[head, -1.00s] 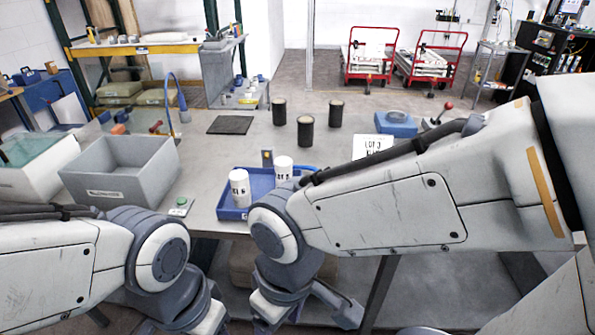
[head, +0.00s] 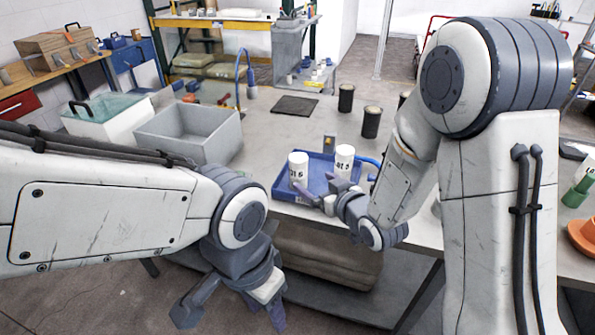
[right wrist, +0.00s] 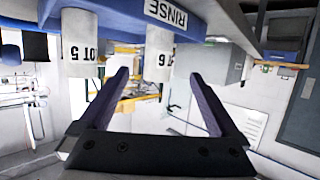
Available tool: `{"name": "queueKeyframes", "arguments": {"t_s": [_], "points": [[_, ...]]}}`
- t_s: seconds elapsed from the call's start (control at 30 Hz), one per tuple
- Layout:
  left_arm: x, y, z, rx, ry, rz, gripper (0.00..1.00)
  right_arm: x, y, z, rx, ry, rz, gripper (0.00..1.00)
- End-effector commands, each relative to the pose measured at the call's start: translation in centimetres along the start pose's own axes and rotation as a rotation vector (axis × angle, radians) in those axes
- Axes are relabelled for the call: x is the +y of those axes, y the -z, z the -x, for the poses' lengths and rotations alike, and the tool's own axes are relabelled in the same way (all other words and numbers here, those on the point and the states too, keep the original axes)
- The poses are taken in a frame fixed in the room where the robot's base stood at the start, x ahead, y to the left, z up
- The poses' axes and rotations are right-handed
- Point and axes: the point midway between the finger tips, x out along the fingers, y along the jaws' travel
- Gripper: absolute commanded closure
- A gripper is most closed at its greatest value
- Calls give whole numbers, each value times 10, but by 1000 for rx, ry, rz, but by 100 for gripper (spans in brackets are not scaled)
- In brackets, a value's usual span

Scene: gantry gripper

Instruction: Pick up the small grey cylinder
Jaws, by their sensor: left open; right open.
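I cannot make out a small grey cylinder for certain in either view. Two white lettered cylinders, LOT 6 (head: 298,168) and LOT 5 (head: 344,162), stand upright in a blue tray (head: 285,192). My right gripper (head: 318,193) is open at the tray's front, close to the white cylinders. In the right wrist view, which is upside down, its fingers (right wrist: 160,90) are spread with nothing gripped. LOT 5 (right wrist: 80,45) and LOT 6 (right wrist: 158,55) show beyond them. My left gripper (head: 233,308) is open and empty, low in front of the table.
Black cylinders with tan tops (head: 371,122) stand behind the tray. A grey open bin (head: 190,150) is left of it, with a glass-lidded box (head: 105,115) farther left. A dark mat (head: 295,105) lies at the back. Orange (head: 583,238) and green items sit at far right.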

Motion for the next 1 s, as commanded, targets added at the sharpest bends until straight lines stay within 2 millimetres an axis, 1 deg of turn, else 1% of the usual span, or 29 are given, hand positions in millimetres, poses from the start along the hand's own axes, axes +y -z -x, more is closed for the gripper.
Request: {"name": "queueKeyframes", "arguments": {"t_s": [0.07,0.33,0.57,0.7,0.8,0.9,1.0], "points": [[0,0,1,0,0,0,50,2,2,-5,22,1,-4,3],[1,0,9,0,0,0,50,1,5,-44,31,4,-4,3],[1,1,15,0,0,0,50,1,6,-62,31,4,-4,3],[2,1,24,0,0,0,50,2,7,-83,29,4,-4,3],[2,1,27,0,0,0,50,2,6,-96,31,4,-4,3],[2,2,28,0,0,0,50,2,6,-104,30,4,-4,3],[2,2,28,0,0,0,50,2,5,-106,30,3,-4,3]]}}
